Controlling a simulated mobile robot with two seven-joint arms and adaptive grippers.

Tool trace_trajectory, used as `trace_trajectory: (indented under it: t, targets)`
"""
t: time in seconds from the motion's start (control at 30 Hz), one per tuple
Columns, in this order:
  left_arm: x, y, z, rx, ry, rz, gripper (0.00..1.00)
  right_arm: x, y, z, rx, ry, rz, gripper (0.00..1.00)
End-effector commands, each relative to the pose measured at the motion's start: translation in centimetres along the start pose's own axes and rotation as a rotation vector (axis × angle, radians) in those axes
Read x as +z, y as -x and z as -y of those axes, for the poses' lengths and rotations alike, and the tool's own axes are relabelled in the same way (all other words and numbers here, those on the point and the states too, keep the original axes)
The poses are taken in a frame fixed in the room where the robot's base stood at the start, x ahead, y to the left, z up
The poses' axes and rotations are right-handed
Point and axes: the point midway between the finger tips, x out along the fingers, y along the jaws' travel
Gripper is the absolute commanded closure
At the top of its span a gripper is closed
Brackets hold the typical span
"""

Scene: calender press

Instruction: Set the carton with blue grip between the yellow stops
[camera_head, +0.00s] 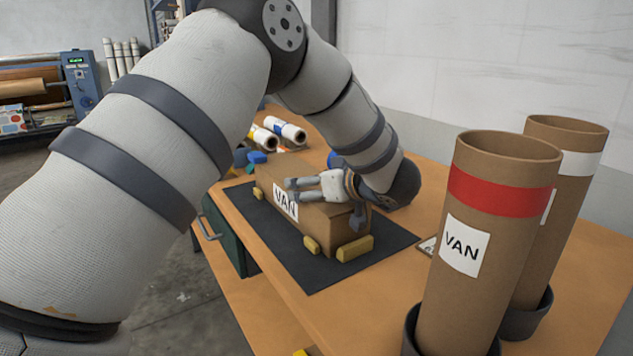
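A brown carton (311,222) with a white VAN label sits on a dark mat (290,275) on the wooden table. Small yellow stops show at its near right corner, one by the long side (311,244) and one by the end (355,248). Another yellow stop (257,193) shows near its far left. My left gripper (298,190) is over the top of the carton, its fingers pointing left. Whether it is open or shut is unclear. No blue grip shows clearly on the carton; the gripper covers part of its top. My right gripper is not in view.
Two tall cardboard tubes, one with a red band (500,193) and one behind (572,150), stand at the right in dark holders. White rolls (287,131) and a blue piece (257,157) lie beyond the carton. A machine (80,80) stands far left.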

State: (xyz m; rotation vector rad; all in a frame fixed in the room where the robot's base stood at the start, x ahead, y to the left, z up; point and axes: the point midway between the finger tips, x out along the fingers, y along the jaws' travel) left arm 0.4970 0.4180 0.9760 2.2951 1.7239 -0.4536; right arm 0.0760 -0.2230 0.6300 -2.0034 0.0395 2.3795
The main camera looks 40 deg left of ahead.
Motion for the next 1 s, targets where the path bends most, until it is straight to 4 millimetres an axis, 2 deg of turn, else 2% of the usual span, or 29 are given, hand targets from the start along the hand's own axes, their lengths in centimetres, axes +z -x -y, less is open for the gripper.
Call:
trace_trajectory:
  t: [0.03, 0.07, 0.47, 0.7, 0.8, 1.0]
  targets:
    - [0.0, 0.0, 0.0, 0.000, 0.000, 0.000, 0.07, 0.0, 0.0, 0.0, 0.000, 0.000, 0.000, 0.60]
    - [0.0, 0.0, 0.0, 0.000, 0.000, 0.000, 0.00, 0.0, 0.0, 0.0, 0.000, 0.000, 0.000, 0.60]
    - [-0.4, 0.3, 0.0, 0.001, 0.002, 0.000, 0.00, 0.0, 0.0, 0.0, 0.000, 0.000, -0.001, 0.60]
    - [-0.5, 5.4, 0.0, 0.002, 0.001, -0.003, 0.00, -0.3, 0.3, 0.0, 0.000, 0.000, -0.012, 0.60]
    - [-0.4, 6.8, 0.0, 0.000, 0.001, -0.001, 0.00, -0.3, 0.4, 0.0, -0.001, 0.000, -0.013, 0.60]
    - [-0.3, 7.7, 0.0, -0.001, -0.001, 0.000, 0.00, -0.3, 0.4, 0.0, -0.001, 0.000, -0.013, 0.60]
